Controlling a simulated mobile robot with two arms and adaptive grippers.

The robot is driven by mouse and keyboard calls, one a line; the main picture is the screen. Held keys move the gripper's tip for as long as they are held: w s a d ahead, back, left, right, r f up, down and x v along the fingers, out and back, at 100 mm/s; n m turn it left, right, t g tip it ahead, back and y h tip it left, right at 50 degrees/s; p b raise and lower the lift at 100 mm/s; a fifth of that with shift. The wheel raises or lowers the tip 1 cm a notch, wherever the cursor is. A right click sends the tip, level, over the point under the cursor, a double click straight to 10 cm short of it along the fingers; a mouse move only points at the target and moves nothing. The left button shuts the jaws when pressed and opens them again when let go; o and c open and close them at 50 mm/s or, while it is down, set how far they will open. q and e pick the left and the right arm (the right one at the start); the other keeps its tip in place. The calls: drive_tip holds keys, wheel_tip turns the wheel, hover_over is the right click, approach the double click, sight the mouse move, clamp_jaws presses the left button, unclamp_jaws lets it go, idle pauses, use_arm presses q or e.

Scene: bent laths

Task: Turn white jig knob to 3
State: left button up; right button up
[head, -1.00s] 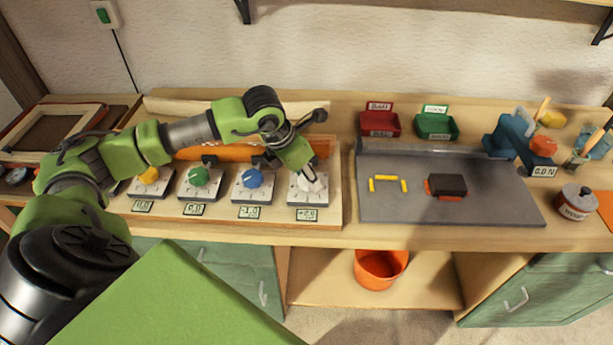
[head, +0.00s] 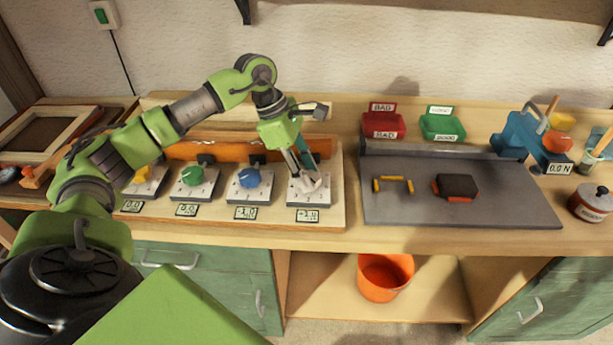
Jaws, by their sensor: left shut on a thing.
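The white knob (head: 309,184) sits on the rightmost dial plate of the jig board. My left gripper (head: 304,173) comes down on it from above, its fingers shut on the knob and covering part of it. The small display (head: 307,215) below this knob seems to read +1.0, though its digits are small. The knob's pointer is hard to make out. My right gripper is not in view.
Yellow (head: 144,182), green (head: 192,176) and blue (head: 250,178) knobs stand in a row to the left. An orange lath (head: 220,149) lies behind them. A grey plate (head: 470,211) with a dark block (head: 457,186) is to the right.

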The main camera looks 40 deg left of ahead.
use_arm(q)
drive_tip(key=m, duration=0.2)
drive_tip(key=m+g+b, duration=0.1)
drive_tip(key=m+g, duration=0.1)
drive_tip(key=m, duration=0.1)
drive_tip(key=shift+w+m+b, duration=0.25)
drive_tip(key=shift+m+b, duration=0.05)
drive_tip(key=shift+b, duration=0.05)
drive_tip(key=m+g+b, duration=0.1)
drive_tip(key=m+g, duration=0.1)
drive_tip(key=m, duration=0.3)
drive_tip(key=shift+w+m, duration=0.1)
drive_tip(key=shift+m, duration=0.2)
drive_tip(key=shift+d+m+g+y, duration=0.1)
drive_tip(key=shift+m+g+y, duration=0.4)
drive_tip(key=shift+m, duration=0.7)
drive_tip(key=shift+m+y+p, duration=0.3)
drive_tip(key=shift+m+y, duration=0.1)
drive_tip(key=shift+m, duration=0.7)
drive_tip(key=shift+m+g, duration=0.3)
drive_tip(key=shift+g, duration=0.1)
drive_tip(key=o, duration=1.1)
